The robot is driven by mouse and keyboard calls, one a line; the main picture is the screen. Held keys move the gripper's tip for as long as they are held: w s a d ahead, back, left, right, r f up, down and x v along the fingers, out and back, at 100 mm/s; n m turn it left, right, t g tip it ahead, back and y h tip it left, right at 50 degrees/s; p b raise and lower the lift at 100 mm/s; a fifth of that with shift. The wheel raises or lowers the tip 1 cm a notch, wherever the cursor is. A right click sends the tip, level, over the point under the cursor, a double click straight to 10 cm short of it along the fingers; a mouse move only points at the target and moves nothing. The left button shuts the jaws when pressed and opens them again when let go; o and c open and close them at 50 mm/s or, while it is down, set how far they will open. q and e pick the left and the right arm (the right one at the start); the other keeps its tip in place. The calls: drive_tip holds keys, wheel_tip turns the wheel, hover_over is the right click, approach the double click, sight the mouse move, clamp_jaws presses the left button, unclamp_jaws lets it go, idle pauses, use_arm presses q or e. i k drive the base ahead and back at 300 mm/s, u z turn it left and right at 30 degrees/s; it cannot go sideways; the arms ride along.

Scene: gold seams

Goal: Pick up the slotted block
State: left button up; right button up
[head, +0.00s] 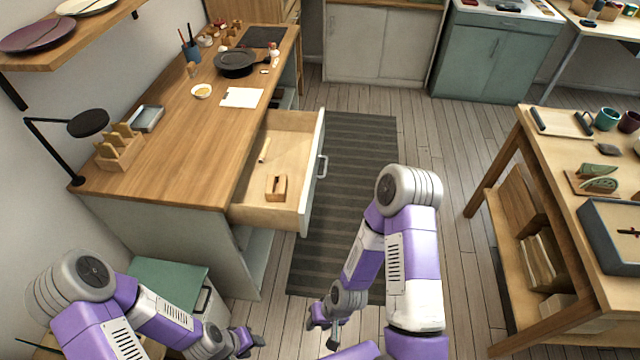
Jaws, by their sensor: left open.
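A small wooden block with a dark slot in its top (276,188) lies in the open drawer (290,131), near the drawer's front end. A pale stick (264,150) lies behind it in the same drawer. My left gripper (250,341) is open, low at the bottom of the view, below and apart from the drawer. My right gripper (326,326) is low near the bottom middle, also apart from the block. A small grey-teal shape shows at its fingers, too small to tell whether it is held.
The drawer juts from the wooden workbench (180,130) over a dark striped mat (350,200). On the bench are a lamp (88,122), a slotted wooden rack (120,150), a black pan (236,64) and white paper (242,97). Another table (545,150) stands right.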

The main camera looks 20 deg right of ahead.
sight(276, 187)
drive_tip(key=u, duration=0.05)
drive_tip(key=k, duration=0.1)
drive_tip(key=z, duration=1.3)
drive_tip(key=i, duration=0.65)
drive_tip(key=z, duration=0.45)
drive_tip(key=i, duration=2.4)
drive_tip(key=u, duration=0.95)
